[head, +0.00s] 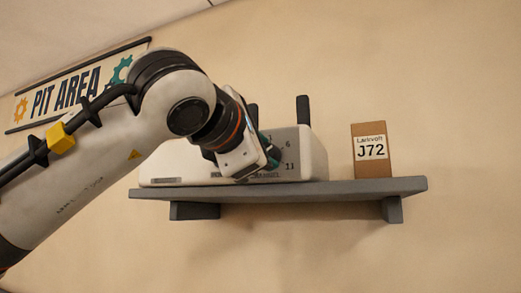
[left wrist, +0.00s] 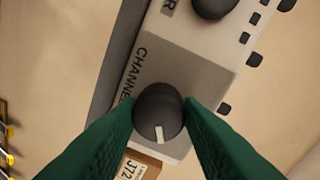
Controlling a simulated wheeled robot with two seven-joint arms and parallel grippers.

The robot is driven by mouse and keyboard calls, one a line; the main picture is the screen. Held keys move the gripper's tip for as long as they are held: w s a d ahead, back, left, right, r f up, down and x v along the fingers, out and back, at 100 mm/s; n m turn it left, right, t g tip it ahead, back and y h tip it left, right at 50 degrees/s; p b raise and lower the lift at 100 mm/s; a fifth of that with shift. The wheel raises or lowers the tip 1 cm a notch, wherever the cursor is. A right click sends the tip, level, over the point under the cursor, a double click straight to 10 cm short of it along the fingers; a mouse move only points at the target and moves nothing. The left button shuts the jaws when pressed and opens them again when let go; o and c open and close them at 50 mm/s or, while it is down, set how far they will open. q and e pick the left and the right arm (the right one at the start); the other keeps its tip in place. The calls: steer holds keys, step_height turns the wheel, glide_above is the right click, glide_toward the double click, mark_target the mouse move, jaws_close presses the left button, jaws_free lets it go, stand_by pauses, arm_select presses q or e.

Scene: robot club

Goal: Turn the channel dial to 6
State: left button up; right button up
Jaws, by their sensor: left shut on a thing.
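The light grey radio unit (head: 311,160) sits on a wall shelf in the head view. In the left wrist view, the dark round channel dial (left wrist: 152,100) sits by the lettering "CHANNEL", which is partly covered. The dial's white pointer mark faces the bottom of that picture, towards the box. The green fingers of my left gripper are shut on the dial from both sides. No numbers can be read in the wrist view. My right gripper is not in view.
The grey shelf (head: 350,188) carries a brown box (head: 371,169) labelled J72, right of the radio with a gap between. Another dark knob (left wrist: 212,6) shows at the top of the wrist view. A "PIT AREA" sign (head: 66,95) hangs on the wall behind my left arm.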

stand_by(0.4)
arm_select(q)
steer(key=o, duration=1)
steer(key=shift+d, duration=0.1)
steer(key=b+v, duration=0.4)
steer(key=v, duration=0.8)
steer(key=shift+b, duration=0.35)
